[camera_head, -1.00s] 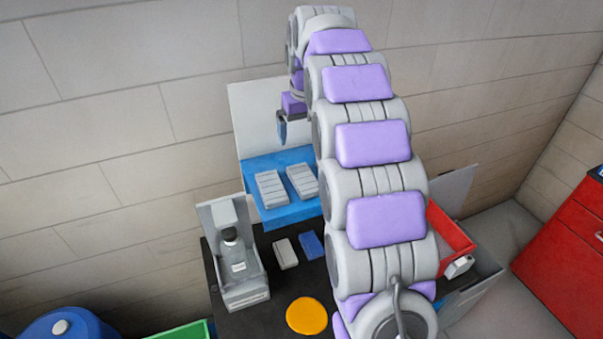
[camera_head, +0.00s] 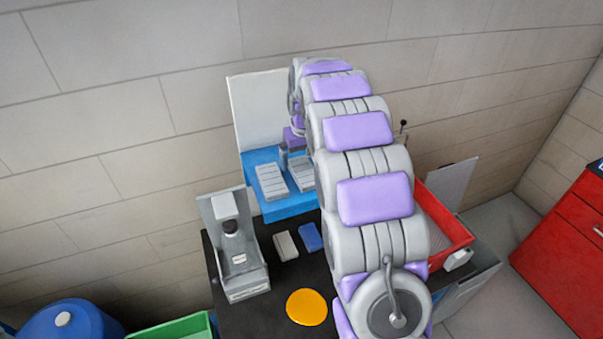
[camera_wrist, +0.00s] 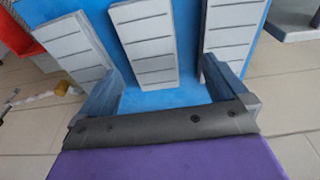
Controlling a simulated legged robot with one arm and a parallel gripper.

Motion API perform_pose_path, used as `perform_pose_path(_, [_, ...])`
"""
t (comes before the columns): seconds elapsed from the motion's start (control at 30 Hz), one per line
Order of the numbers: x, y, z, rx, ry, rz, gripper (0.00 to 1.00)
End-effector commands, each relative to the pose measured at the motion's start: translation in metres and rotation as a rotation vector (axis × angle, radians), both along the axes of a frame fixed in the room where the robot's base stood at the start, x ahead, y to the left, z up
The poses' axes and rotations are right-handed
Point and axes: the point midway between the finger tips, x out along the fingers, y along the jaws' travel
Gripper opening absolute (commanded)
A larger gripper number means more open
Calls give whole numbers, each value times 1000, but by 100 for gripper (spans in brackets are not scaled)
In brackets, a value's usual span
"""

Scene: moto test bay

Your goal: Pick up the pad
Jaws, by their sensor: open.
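Light grey slotted pads lie on a blue tray (camera_head: 285,207). The head view shows a left pad (camera_head: 270,182) and a second pad (camera_head: 302,174) partly behind my arm. The wrist view shows three: a left pad (camera_wrist: 72,47), a middle pad (camera_wrist: 147,42) and a right pad (camera_wrist: 231,35). My gripper (camera_wrist: 161,70) is open and empty, its dark blue-grey fingers spread wide. In that picture the middle pad lies between and beyond the fingertips; the gap to it is unclear. One finger shows in the head view just above the pads.
A black table (camera_head: 262,317) bears a grey device (camera_head: 240,262), a small grey block (camera_head: 285,246), a blue block (camera_head: 310,238) and a yellow disc (camera_head: 306,307). A red bin (camera_head: 448,222) stands right of my arm. A white panel (camera_head: 258,108) rises behind the tray.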

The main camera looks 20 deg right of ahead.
Motion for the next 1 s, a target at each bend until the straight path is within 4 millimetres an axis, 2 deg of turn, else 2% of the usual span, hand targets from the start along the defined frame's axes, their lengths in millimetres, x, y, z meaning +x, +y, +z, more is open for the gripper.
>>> perform_pose_path(0.3, [4,-4,-42,0,0,0,100])
perform_pose_path(0.57, [4,-2,-44,-2,-2,1,99])
perform_pose_path(1.0, [4,-4,-44,0,-2,0,57])
